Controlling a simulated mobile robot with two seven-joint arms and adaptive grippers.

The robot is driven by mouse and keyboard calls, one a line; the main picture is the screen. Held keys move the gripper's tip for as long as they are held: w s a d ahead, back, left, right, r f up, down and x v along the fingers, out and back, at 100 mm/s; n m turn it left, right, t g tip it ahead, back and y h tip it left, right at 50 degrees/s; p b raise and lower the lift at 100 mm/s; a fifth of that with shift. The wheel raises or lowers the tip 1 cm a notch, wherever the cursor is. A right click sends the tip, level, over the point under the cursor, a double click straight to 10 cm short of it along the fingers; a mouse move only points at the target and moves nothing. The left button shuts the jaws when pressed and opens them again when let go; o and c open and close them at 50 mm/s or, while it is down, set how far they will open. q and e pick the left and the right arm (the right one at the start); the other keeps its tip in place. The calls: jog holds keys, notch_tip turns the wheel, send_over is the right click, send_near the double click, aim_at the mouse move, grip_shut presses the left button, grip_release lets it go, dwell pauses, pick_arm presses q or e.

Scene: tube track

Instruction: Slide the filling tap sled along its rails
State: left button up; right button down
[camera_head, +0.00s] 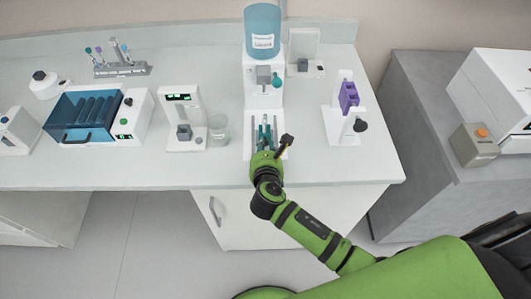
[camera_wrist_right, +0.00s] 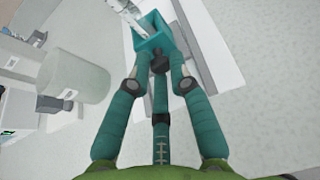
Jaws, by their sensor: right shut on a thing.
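The filling station stands on the bench, with a blue labelled bottle (camera_head: 262,32) above a white stand and a grey tap (camera_head: 264,76). Its white base with rails (camera_head: 250,132) extends toward the front edge of the bench. My right gripper (camera_head: 265,133) is over this base, below the tap in the picture. In the right wrist view, the teal fingers of my right gripper (camera_wrist_right: 160,62) are closed around a dark knob at the near side of the teal, open-topped sled (camera_wrist_right: 151,36). The fingers hide part of the knob. My left gripper is not in view.
A clear beaker (camera_head: 219,130) and a small white device (camera_head: 184,120) stand left of the base. A white stand with a purple part (camera_head: 348,96) is to the right. A blue-lidded box (camera_head: 84,116) is farther left. The bench front between them is clear.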

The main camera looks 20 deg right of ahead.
aim_at(265, 131)
jog(key=w, duration=0.2)
jog(key=w+d, duration=0.1)
jog(key=w, duration=0.2)
jog(key=shift+w+d, duration=0.35)
jog(key=shift+w, duration=0.05)
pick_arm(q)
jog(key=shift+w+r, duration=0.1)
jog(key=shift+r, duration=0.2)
pick_arm(e)
jog(key=shift+r, duration=0.2)
jog(key=c, duration=1.4)
grip_release()
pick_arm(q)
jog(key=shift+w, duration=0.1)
pick_arm(e)
jog(key=shift+w+f, duration=0.1)
jog(key=shift+w, duration=0.05)
jog(key=v, duration=1.2)
jog(key=shift+d, duration=0.1)
